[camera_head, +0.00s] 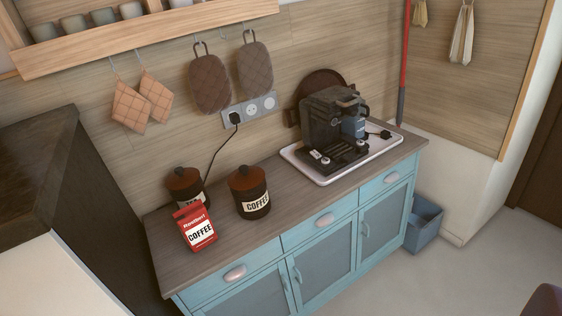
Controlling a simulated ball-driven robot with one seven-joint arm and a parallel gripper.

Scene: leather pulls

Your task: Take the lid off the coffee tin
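The coffee tin (252,201) is a dark round canister with a white COFFEE label, upright on the wooden countertop (270,231). Its reddish-brown lid (248,177) is on top of it. A red coffee bag (195,228) labelled COFFEE stands to its left, in front of a similar dark tea tin (186,184) with a brown lid. The bag covers part of the tea tin. My gripper is not in view.
A coffee machine (330,122) stands on a white tray (319,177) at the right of the counter. A cable runs down from the wall socket (250,109) behind the tins. Pot holders (209,82) hang above. The counter front is clear, with floor (470,275) at right.

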